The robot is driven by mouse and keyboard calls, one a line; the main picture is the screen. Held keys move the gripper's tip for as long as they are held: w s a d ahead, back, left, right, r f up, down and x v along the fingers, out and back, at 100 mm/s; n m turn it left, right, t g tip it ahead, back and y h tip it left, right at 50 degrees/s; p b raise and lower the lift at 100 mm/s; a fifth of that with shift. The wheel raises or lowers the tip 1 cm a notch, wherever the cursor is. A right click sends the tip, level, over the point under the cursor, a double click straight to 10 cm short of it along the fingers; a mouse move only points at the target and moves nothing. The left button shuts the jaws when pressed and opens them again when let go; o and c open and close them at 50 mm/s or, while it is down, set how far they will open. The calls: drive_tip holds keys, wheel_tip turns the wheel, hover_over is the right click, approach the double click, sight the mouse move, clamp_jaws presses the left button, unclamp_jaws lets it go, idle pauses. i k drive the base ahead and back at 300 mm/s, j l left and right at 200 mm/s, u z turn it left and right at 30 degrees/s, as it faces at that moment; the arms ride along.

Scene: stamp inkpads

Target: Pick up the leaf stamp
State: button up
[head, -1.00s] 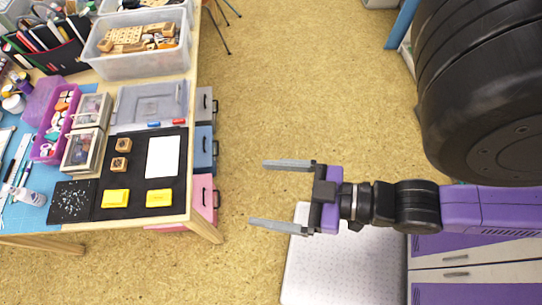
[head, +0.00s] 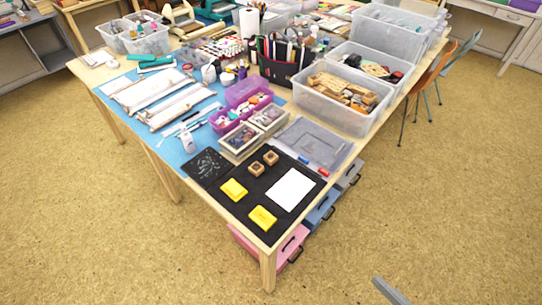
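Two small wooden stamps stand on the black mat (head: 232,203) at the near corner of the table in the head view. One stamp (head: 271,158) is farther back and to the right. The other stamp (head: 256,168) is just in front and to the left. Their designs are too small to tell which is the leaf. Of my gripper, only one grey finger (head: 389,290) shows, over the floor at the bottom edge, well right of the table. No second finger lies against it; the rest is out of frame.
Two yellow inkpads (head: 233,189) and (head: 263,218) and a white paper (head: 290,189) lie on the mat. Wooden boxes (head: 241,141), a grey lid (head: 314,142) and a plastic bin of wooden pieces (head: 345,95) stand behind. Floor between finger and table is clear.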

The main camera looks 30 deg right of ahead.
sight(270, 158)
drive_tip(key=i+j, duration=0.6)
drive_tip(key=i, duration=0.15)
drive_tip(key=l+z, duration=0.05)
